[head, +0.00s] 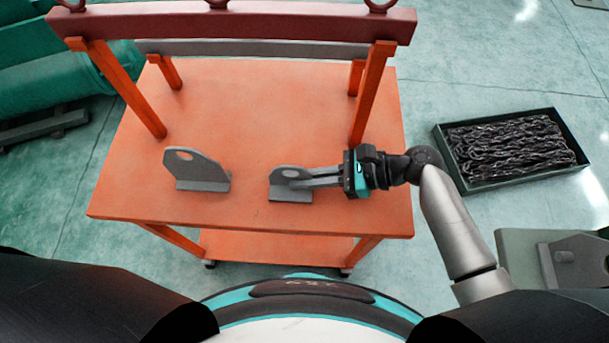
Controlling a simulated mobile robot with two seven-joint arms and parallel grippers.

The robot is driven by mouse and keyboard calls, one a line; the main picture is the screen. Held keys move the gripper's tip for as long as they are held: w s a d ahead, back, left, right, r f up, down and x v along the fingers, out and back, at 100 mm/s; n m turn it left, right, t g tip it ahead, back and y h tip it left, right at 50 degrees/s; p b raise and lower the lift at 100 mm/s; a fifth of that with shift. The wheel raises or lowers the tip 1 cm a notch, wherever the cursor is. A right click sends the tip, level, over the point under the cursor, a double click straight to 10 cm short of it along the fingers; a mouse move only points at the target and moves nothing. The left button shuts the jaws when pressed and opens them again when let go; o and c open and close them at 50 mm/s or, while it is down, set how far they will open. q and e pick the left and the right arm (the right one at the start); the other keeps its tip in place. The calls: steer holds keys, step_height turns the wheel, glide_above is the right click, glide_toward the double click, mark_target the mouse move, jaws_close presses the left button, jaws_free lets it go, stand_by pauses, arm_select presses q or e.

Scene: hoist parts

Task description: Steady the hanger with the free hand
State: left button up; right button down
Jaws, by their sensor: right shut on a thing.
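Two grey hanger-like plates, each with an eye hole and a flat foot, stand on the orange table. The left hanger plate (196,165) stands alone with nothing touching it. My right gripper (293,183) reaches in from the right and is shut on the right hanger plate (287,174). The fingers lie across the plate's face and cover part of it. The right plate's foot (290,196) appears to rest on the tabletop. My left gripper is not in view.
The orange table (250,105) is clear around the plates. A dark red beam (235,26) with rings spans orange posts (371,92) at its back, with a grey bar (260,49) behind. A tray (475,183) of chain (505,145) lies on the floor at right.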

steer(key=c, duration=1.4)
jaws_free()
steer(key=shift+f, duration=0.2)
steer(key=shift+c, duration=0.2)
steer(key=o, duration=0.4)
steer(key=shift+o, duration=0.2)
steer(key=shift+f+b, duration=0.15)
steer(key=shift+b, duration=0.75)
steer(key=p+v, duration=0.3)
steer(key=v, duration=1.2)
steer(key=shift+w+d+p, duration=0.15)
steer(key=shift+p, duration=0.15)
